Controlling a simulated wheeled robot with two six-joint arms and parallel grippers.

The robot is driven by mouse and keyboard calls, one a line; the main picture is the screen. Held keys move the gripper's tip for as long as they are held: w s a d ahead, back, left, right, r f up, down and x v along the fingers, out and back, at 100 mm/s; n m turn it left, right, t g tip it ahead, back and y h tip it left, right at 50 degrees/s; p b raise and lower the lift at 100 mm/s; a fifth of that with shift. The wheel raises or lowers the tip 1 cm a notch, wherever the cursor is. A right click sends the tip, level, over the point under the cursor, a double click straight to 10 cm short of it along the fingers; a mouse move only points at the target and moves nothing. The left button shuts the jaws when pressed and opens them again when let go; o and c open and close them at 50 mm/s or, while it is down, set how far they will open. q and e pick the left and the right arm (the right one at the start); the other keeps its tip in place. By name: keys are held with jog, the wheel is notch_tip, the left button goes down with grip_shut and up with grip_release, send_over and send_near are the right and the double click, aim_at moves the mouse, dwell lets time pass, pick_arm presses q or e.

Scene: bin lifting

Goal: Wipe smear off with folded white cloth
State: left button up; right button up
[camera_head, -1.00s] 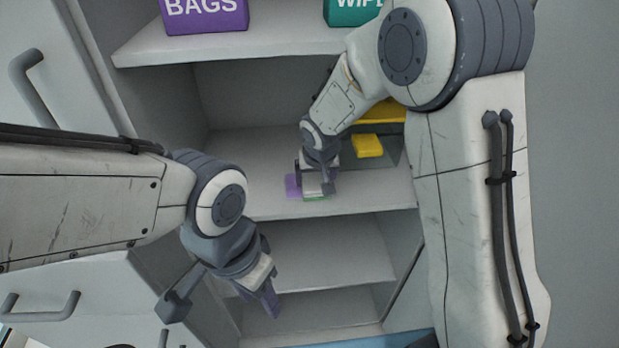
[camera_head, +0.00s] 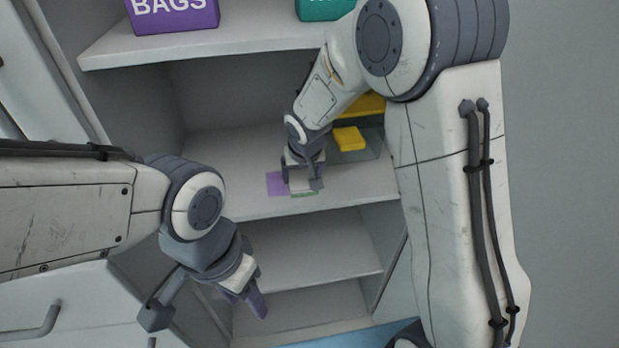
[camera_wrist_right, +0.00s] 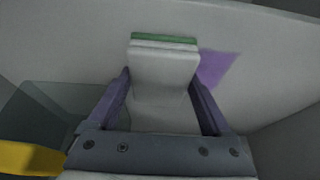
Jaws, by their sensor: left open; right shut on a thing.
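A purple smear (camera_head: 277,183) lies on the middle shelf (camera_head: 350,190), near its front edge. It also shows in the right wrist view (camera_wrist_right: 217,68). My right gripper (camera_head: 303,184) is shut on the folded white cloth (camera_wrist_right: 165,75), which has a green strip along its end. The cloth (camera_head: 303,188) is at the shelf surface, just right of the visible purple patch in the head view. Whether the cloth covers part of the smear is hidden. My left gripper (camera_head: 250,303) is open and empty, low in front of the lower shelves.
A yellow object (camera_head: 348,138) sits in a clear bin (camera_head: 372,150) right of my right gripper. A purple BAGS box (camera_head: 172,14) and a teal box (camera_head: 325,8) stand on the upper shelf. The middle shelf's left part is clear.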

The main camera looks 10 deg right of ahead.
aim_at(265, 181)
jog(key=shift+s+a+f+b, duration=0.15)
jog(key=shift+a+b, duration=0.6)
jog(key=shift+a, duration=1.9)
jog(key=shift+a+b, duration=0.65)
jog(key=shift+a, duration=1.15)
jog(key=shift+w+r+p, duration=0.2)
jog(key=shift+w+p, duration=0.2)
jog(key=shift+w, duration=0.65)
jog(key=shift+d+f, duration=0.15)
jog(key=shift+d, duration=1.75)
jog(key=shift+d+p, duration=0.55)
jog(key=shift+d, duration=1.35)
jog(key=shift+d+p, duration=0.7)
jog(key=shift+d, duration=1.2)
jog(key=shift+a+b, duration=0.5)
jog(key=shift+a, duration=0.3)
jog(key=shift+a+b, duration=0.35)
jog(key=shift+a, duration=0.8)
jog(key=shift+a+b, duration=0.55)
jog(key=shift+a, duration=0.55)
jog(key=shift+a+f+b, duration=0.1)
jog(key=shift+a+b, duration=0.25)
jog(key=shift+a, duration=2.35)
